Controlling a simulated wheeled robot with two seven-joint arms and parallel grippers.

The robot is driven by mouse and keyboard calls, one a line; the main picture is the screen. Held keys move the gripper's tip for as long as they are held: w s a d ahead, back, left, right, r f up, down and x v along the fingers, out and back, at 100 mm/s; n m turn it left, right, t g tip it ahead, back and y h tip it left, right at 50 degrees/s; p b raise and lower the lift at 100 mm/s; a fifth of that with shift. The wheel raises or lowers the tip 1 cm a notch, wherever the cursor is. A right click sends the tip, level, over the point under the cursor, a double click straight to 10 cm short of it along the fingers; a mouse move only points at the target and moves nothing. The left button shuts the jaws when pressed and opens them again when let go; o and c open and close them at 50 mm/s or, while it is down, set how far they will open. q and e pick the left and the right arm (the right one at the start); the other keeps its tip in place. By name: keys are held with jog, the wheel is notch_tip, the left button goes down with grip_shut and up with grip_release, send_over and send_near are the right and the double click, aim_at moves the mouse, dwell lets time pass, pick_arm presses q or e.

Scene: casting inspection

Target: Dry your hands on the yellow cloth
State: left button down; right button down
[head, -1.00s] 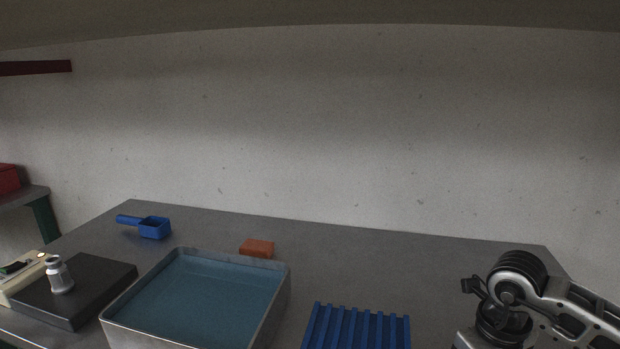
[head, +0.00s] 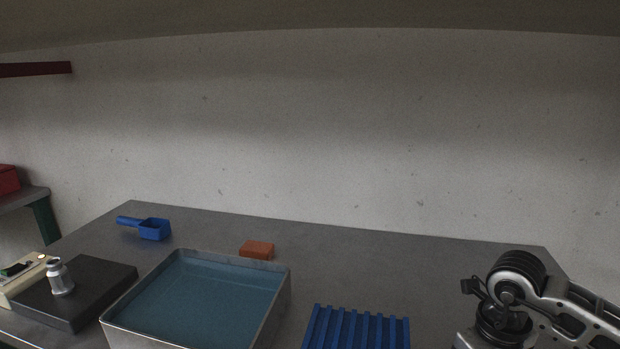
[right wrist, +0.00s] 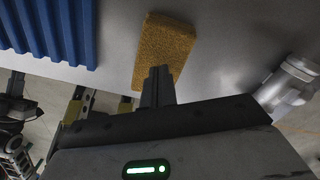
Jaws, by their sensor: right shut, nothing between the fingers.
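The yellow cloth (right wrist: 168,48) lies flat on the grey table in the right wrist view, as a thick, rough, brownish-yellow rectangle. My right gripper (right wrist: 157,75) is shut and empty, its fingertips overlapping the near edge of the cloth in that view. I cannot tell whether they touch it. In the head view only my right arm shows at the lower right; its gripper and the cloth are out of frame. Dark arm parts at the left edge of the right wrist view look like my left arm; its jaws (right wrist: 14,88) are too unclear to read.
A metal basin of blue liquid (head: 282,312) stands front centre. A blue ribbed rack (head: 357,328) is right of it and also beside the cloth. An orange block (head: 257,250), a blue scoop (head: 153,229) and a dark plate (head: 98,283) with a metal weight (head: 60,277) lie around.

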notch_tip(320, 180, up, 6)
jog(key=p, duration=0.3)
jog(key=shift+w, duration=0.1)
jog(key=shift+r, duration=0.15)
